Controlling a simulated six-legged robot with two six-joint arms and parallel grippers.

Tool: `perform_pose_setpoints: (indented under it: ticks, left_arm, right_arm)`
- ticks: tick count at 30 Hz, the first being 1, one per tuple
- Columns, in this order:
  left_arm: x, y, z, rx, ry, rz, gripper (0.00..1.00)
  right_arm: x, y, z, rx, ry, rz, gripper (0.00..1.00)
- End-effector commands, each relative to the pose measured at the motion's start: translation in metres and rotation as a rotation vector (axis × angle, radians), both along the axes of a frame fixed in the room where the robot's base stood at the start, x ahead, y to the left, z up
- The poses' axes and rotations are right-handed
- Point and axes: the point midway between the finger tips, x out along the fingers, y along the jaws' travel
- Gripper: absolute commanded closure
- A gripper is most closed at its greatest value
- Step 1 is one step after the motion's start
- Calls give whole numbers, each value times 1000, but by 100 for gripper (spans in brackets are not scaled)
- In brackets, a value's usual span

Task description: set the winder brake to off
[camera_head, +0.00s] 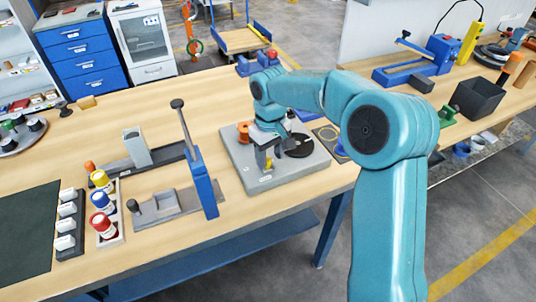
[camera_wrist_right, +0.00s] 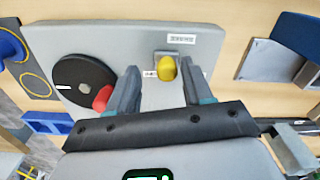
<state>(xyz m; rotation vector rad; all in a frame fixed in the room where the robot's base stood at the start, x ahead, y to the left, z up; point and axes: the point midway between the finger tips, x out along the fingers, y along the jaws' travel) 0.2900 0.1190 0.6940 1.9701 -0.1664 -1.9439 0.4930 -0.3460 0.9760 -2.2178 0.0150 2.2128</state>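The winder (camera_head: 235,175) is a grey plate on the bench, with a black disc (camera_head: 299,146) and an orange spool (camera_head: 243,131). A yellow-topped lever, apparently the brake (camera_head: 266,160), stands near its front edge. In the right wrist view the yellow knob (camera_wrist_right: 167,68) sits on a small metal bracket beside printed labels too small to read. My right gripper (camera_head: 280,150) is over the plate. In the wrist view the gripper (camera_wrist_right: 159,82) is open, and the knob appears between its fingertips; contact cannot be told. A red knob (camera_wrist_right: 102,97) lies on the disc's edge near one finger. My left gripper is not in view.
A blue upright lever (camera_head: 203,182) with a black-knobbed rod stands left of the winder. Several coloured bottles (camera_head: 102,201) stand in a rack further left. A black bin (camera_head: 479,98) is on the right bench. Bare wood lies in front of the winder.

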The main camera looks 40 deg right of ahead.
Motion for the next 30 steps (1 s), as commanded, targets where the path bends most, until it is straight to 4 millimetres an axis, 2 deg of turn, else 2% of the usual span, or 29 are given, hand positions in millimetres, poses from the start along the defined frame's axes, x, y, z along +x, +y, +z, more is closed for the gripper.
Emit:
perform_pose_setpoints:
  ticks: [5,8,11,21,25,30]
  left_arm:
    - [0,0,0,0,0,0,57]
    - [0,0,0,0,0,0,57]
    - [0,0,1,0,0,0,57]
    - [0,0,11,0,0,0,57]
    - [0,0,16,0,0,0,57]
    - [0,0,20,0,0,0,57]
  right_arm:
    - [0,1,1,2,0,1,50]
    - [1,1,10,1,-3,1,50]
    - [1,1,28,2,-6,1,50]
    - [0,1,119,1,-5,1,50]
    - [0,0,144,1,-4,0,50]
    - [0,0,160,1,-1,1,50]
